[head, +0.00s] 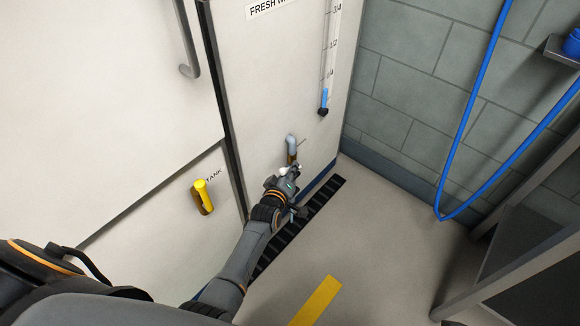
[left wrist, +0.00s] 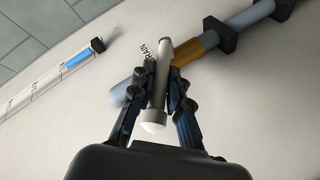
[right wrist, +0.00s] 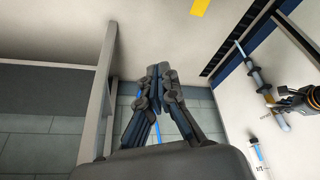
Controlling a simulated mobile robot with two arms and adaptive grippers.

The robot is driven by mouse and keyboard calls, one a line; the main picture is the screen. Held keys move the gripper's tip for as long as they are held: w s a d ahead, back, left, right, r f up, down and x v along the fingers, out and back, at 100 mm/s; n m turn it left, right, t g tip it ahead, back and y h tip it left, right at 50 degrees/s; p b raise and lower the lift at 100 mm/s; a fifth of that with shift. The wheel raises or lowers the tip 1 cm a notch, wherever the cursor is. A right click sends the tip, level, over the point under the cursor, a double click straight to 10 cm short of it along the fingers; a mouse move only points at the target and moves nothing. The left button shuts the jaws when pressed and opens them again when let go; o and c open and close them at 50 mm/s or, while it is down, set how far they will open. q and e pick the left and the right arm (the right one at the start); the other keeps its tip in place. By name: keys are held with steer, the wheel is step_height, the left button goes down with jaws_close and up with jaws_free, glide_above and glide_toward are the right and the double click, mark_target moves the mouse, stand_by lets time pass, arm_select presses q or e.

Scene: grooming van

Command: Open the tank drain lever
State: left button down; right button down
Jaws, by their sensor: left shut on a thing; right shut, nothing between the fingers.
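The drain lever (left wrist: 157,75) is a grey bar with a pale rounded end, crossing a pipe with a brass section (left wrist: 194,49) beside a partly hidden label ending in "RAIN". My left gripper (left wrist: 160,92) is shut on the lever, one finger on each side of it. In the head view the left gripper (head: 288,180) is low on the white tank panel (head: 270,95), below the grey pipe bend (head: 291,143), and covers most of the lever. My right gripper (right wrist: 158,75) is shut and empty, away from the tank; the head view does not show it.
A yellow handle (head: 203,195) marked "TANK" sticks out left of my left arm. A black floor grate (head: 318,205) runs along the panel base. A blue hose (head: 463,130) hangs on the brick wall. A grey frame (head: 510,225) stands at right. The floor between is clear.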

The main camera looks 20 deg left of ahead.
arm_select(q)
steer(key=shift+w+a+r+g+p, duration=0.25)
steer(key=shift+r+g+p, duration=0.15)
steer(key=shift+p, duration=0.65)
steer(key=c, duration=1.3)
jaws_free()
steer(key=shift+f, duration=0.1)
steer(key=shift+s+d, duration=0.15)
steer(key=shift+s, duration=0.25)
steer(key=shift+v, duration=3.45)
